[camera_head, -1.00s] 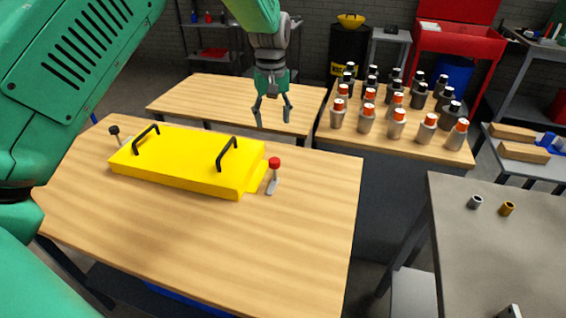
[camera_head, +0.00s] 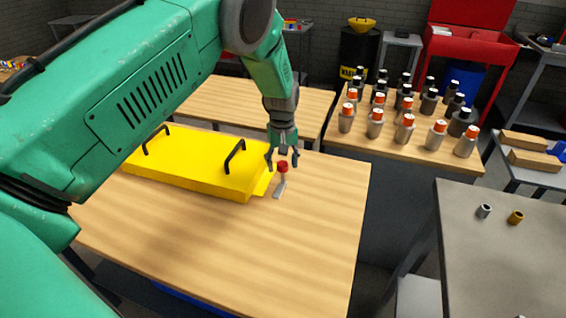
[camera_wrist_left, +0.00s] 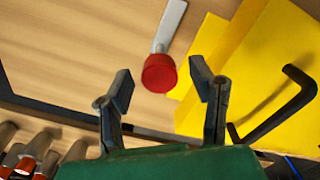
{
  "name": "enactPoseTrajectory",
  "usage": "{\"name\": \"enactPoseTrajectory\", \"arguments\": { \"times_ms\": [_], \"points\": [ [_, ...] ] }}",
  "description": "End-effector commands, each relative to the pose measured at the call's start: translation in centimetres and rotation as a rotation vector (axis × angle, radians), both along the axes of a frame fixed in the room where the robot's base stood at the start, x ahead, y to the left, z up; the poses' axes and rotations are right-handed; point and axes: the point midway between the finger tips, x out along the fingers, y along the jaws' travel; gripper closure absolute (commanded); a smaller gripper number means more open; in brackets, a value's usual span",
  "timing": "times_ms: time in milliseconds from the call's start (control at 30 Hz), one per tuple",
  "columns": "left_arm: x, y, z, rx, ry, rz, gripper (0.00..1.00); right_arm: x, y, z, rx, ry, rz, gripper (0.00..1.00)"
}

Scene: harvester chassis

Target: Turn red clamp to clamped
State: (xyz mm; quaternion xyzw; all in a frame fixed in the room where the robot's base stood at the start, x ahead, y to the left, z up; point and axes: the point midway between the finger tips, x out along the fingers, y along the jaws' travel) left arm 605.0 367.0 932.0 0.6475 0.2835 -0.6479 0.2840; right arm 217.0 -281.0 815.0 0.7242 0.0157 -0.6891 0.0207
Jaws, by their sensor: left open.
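The red clamp (camera_head: 283,167) has a red knob on a grey metal lever and stands on the wooden table at the right end of the yellow chassis (camera_head: 200,163). In the left wrist view the red knob (camera_wrist_left: 159,73) lies ahead of and between the fingertips, with its grey lever (camera_wrist_left: 170,25) stretching away behind it. My left gripper (camera_head: 283,164) is open, pointing down, with its fingers around or just above the knob; I cannot tell the exact height. It also shows in the left wrist view (camera_wrist_left: 160,84), apart from the knob. My right gripper is not in view.
The wooden table (camera_head: 230,240) is clear in front. Several orange-and-black-capped bottles (camera_head: 405,128) stand on a table at the back right. A grey table (camera_head: 500,255) is at the right.

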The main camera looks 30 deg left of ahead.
Motion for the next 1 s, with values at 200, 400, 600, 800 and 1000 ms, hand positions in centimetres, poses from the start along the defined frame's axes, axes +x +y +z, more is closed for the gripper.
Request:
{"name": "enactPoseTrajectory", "arguments": {
  "times_ms": [200, 400, 600, 800, 1000],
  "points": [
    [0.01, -0.01, -0.23, 0.000, 0.000, 0.000, 0.51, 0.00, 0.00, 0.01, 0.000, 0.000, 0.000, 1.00],
    [0.01, -0.01, -0.20, 0.000, 0.000, 0.000, 0.93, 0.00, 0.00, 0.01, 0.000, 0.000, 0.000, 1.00],
    [0.01, -0.01, -0.19, 0.000, 0.000, -0.002, 1.00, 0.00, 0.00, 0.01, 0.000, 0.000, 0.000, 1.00],
    [0.04, -0.03, -0.16, -0.001, 0.000, -0.038, 0.99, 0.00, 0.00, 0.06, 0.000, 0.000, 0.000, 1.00],
    [0.05, -0.05, -0.14, -0.002, -0.001, -0.146, 0.99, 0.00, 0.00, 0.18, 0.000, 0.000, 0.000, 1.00]
  ]
}}
